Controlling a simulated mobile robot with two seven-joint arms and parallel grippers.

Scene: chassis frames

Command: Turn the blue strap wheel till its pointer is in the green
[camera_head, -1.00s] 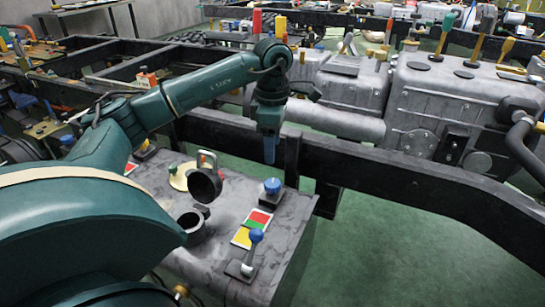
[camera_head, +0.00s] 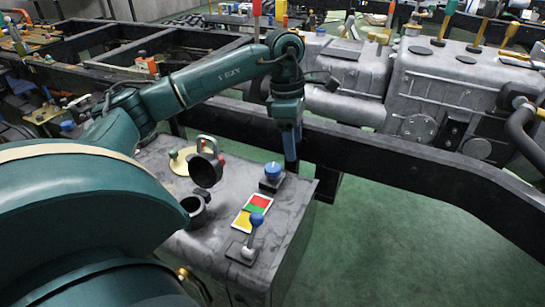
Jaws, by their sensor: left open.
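The blue wheel (camera_head: 272,171) is a small round knob on a dark square base, on the far right part of the grey tank top (camera_head: 222,240). Its pointer is too small to make out. A card (camera_head: 259,202) with red, green and yellow fields lies on the tank just in front of it. My left gripper (camera_head: 291,164) points down just behind and right of the wheel, and appears apart from it. It is open, with its fingers seen edge-on, overlapping in this view. My right gripper is not in view.
A blue-balled lever (camera_head: 256,221) stands in front of the card. A black chassis rail (camera_head: 395,170) runs behind the tank. Green floor is clear at the right.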

